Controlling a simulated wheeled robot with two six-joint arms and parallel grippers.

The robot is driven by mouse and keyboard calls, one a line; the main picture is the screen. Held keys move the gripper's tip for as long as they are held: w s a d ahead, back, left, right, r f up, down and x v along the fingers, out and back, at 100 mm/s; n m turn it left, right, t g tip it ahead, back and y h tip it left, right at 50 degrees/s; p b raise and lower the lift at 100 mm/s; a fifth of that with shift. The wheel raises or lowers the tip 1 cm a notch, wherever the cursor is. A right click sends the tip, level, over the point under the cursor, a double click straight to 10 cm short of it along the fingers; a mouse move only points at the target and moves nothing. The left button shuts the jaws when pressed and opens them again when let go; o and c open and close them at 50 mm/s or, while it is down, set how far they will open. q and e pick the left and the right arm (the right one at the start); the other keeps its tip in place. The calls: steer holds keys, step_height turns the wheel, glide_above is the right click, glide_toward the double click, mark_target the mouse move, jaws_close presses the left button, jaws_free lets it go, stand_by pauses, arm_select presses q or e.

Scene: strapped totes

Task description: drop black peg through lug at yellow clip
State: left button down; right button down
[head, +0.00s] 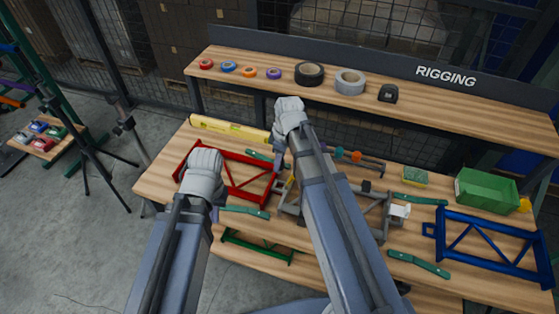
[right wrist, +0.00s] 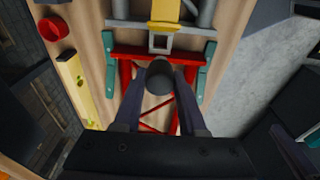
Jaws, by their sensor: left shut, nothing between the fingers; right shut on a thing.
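The black peg (right wrist: 160,74) is seen from its round end in the right wrist view. My right gripper (right wrist: 160,88) is shut on it; the peg hides the fingertips. The yellow clip (right wrist: 165,13) is just beyond, with a grey lug (right wrist: 160,43) with a square opening below it, between clip and peg. The peg appears apart from the lug; its height above is unclear. My left gripper (head: 180,172) is shut and empty near the red frame's left end.
The red frame (head: 245,156) meets the grey frame (head: 375,228) near the clip. Teal clamps (head: 245,211) lie around them. A yellow level (head: 225,127) lies behind. A blue frame (head: 490,231) and green bin (head: 487,190) are at right. A shelf (head: 440,106) with tape rolls overhangs the back.

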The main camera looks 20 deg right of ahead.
steer(key=shift+f+b, duration=4.85)
steer(key=shift+f, duration=0.1)
steer(key=shift+c, duration=2)
jaws_free()
steer(key=r+p, duration=0.8)
steer(key=shift+s+d, duration=0.25)
steer(key=shift+d, duration=0.15)
steer(key=shift+f, duration=0.1)
steer(key=s+a+m+g+h, duration=0.1)
steer(key=s+a+m+h, duration=0.1)
steer(key=s+a+m, duration=0.5)
steer(key=s+a, duration=0.4)
steer(key=s, duration=0.2)
steer(key=shift+s, duration=0.4)
